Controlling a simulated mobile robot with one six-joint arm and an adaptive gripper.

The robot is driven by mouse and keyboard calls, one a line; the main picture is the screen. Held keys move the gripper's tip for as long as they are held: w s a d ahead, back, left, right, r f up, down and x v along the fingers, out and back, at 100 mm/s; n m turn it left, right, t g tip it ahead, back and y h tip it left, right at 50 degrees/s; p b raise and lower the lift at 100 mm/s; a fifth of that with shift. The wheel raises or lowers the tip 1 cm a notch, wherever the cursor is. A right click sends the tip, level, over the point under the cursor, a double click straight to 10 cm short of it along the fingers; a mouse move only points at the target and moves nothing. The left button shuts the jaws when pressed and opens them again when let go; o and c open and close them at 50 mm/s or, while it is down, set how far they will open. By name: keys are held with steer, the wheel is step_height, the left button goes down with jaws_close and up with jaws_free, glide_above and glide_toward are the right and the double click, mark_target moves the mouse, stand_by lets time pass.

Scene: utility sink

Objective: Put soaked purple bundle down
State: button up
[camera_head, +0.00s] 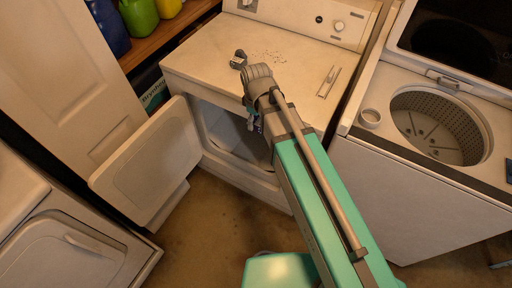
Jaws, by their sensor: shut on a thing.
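My gripper (250,112) is at the top edge of the open dryer doorway, below my grey wrist and partly hidden by it. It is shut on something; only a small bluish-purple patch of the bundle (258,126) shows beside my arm. The rest of the bundle is hidden, and I cannot tell whether it touches the dryer.
The white dryer (212,60) has its door (150,165) swung open to the left. Its top holds dark specks and a small pale flat object (328,81). Bare floor lies in front.

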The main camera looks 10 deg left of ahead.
step_height(320, 180, down, 47)
steer(key=b, duration=4.5)
steer(key=shift+b, duration=0.35)
steer(key=shift+s+a+r, duration=0.1)
steer(key=shift+s, duration=0.1)
